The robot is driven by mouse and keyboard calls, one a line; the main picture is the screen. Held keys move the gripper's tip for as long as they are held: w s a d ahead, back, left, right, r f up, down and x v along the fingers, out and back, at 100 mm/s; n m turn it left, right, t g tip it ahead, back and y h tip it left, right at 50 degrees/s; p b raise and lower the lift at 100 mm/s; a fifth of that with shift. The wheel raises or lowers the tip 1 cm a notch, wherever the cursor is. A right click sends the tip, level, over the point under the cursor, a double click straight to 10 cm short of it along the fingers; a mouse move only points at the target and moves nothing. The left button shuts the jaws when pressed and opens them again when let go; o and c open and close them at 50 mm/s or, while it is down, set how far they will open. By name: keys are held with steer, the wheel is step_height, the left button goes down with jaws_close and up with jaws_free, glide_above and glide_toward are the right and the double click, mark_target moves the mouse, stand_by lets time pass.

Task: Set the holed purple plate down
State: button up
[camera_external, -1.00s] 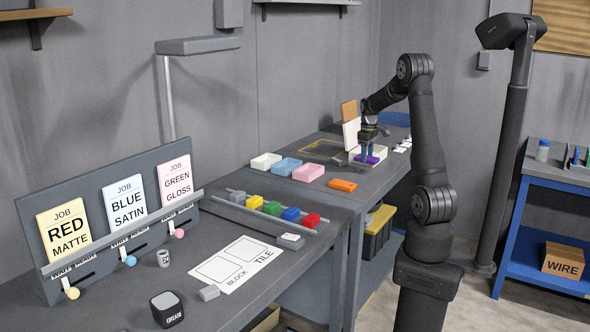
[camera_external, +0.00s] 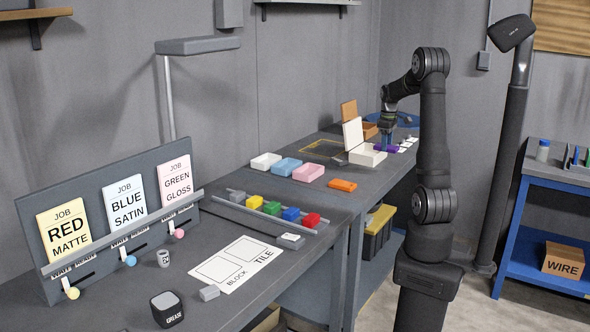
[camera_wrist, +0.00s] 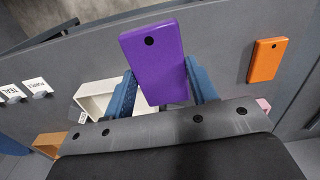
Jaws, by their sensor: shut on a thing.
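The holed purple plate (camera_wrist: 160,62) is gripped between the two blue fingers of my gripper (camera_wrist: 163,88), with a dark round hole near one end. In the external view my gripper (camera_external: 388,138) is shut on the purple plate (camera_external: 386,148), close to the right side of the open white box (camera_external: 366,157). I cannot tell whether the plate touches the bench. The white box (camera_wrist: 97,97) shows left of the plate in the wrist view, partly hidden by a finger.
An orange plate (camera_external: 343,185) lies on the bench, nearer the camera. A brown box (camera_external: 369,130) stands behind the white box. Small white cards (camera_external: 408,143) lie right of my gripper.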

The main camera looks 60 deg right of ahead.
steer(key=w+a+n, duration=0.3)
steer(key=w+a, duration=0.4)
steer(key=a, duration=0.4)
steer(key=w+a+n, duration=0.3)
steer(key=w+a, duration=0.4)
steer(key=a, duration=0.4)
steer(key=w+a+n, duration=0.4)
steer(key=w+a, duration=0.3)
steer(key=a, duration=0.5)
steer(key=n, duration=0.7)
glide_above(238, 248)
steer(key=f, duration=0.5)
steer(key=shift+d+f, duration=0.35)
steer(key=shift+a+f, duration=0.3)
steer(key=shift+a, duration=0.15)
steer(key=shift+f, duration=1.95)
steer(key=shift+f, duration=0.15)
